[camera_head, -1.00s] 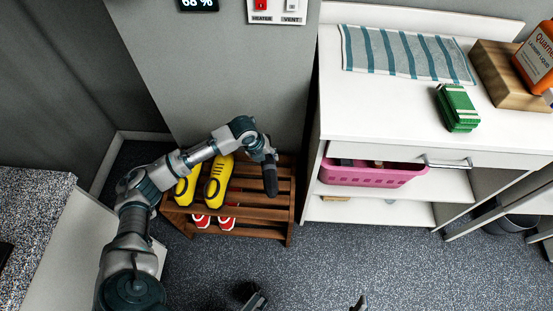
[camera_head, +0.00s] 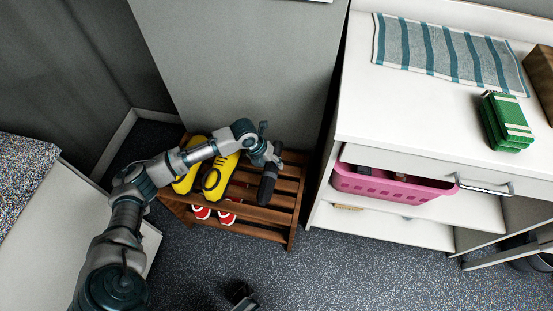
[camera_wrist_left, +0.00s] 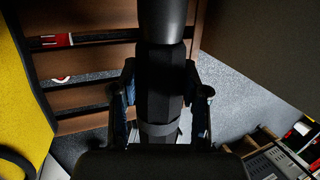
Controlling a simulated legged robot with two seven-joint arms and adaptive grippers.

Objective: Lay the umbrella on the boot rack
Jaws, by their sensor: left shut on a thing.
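The folded black umbrella (camera_head: 267,188) is held in my left gripper (camera_head: 264,158) above the right part of the wooden boot rack (camera_head: 288,186). In the left wrist view the umbrella (camera_wrist_left: 160,85) runs between the two fingers, with a grey band around it, and the rack's slats (camera_wrist_left: 75,98) lie behind and to its left. My left gripper is shut on it. I cannot tell whether the umbrella touches the slats. My right gripper is not clearly in view.
Yellow shoes (camera_head: 216,178) stand on the rack's top, left of the umbrella; red-and-white shoes (camera_head: 226,213) are below. A white cabinet (camera_head: 385,228) with a pink basket (camera_head: 390,187) stands close on the right. The rack's right top slats are otherwise clear.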

